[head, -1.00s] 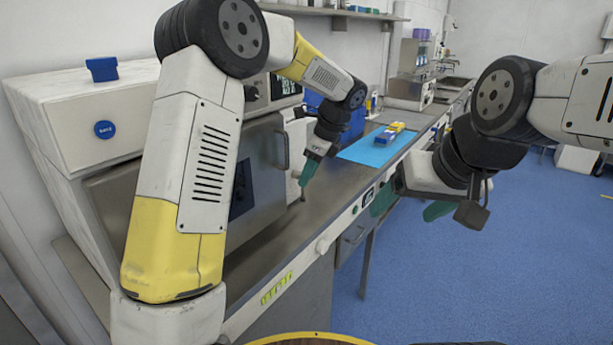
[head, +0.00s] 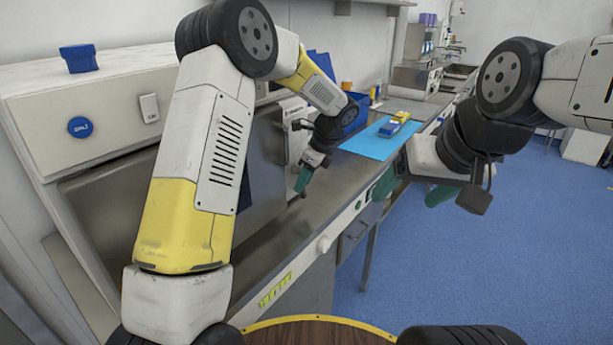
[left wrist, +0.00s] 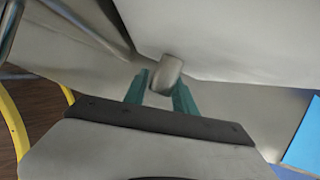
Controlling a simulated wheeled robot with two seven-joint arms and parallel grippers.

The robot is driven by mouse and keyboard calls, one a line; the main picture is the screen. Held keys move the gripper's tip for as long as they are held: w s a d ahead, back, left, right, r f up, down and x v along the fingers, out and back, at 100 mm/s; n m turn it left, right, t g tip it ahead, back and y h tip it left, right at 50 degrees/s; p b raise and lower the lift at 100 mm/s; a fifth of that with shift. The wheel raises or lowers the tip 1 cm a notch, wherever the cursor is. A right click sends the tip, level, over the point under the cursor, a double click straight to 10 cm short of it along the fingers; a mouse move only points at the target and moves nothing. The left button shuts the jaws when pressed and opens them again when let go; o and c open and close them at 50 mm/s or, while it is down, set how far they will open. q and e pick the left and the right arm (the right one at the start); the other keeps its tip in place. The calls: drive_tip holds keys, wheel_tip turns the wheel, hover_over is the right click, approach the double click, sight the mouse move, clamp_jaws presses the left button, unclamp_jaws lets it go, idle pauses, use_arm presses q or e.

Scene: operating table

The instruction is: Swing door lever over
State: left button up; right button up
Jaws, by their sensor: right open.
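A stubby grey rounded piece (left wrist: 167,74), apparently the end of the door lever, shows in the left wrist view below a pale housing. The two teal fingertips of my left gripper (left wrist: 162,90) stand on either side of it. Whether they press on it cannot be told. In the head view my left gripper (head: 303,180) is low beside the white front of the appliance, and the lever is too small to make out there. My right gripper (head: 412,188) is open and empty over the counter's front edge and the floor, its teal fingers wide apart.
A large white and steel appliance (head: 90,150) fills the left, partly behind my left arm. A blue mat (head: 370,146) with a blue and yellow box (head: 394,125) lies farther along the steel counter. Blue bins (head: 352,112) stand behind.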

use_arm(q)
drive_tip(key=shift+a+f, duration=0.1)
drive_tip(key=shift+f, duration=0.1)
clamp_jaws()
drive_tip(key=shift+w+r, duration=0.1)
drive_tip(key=shift+r, duration=0.05)
idle(1.2)
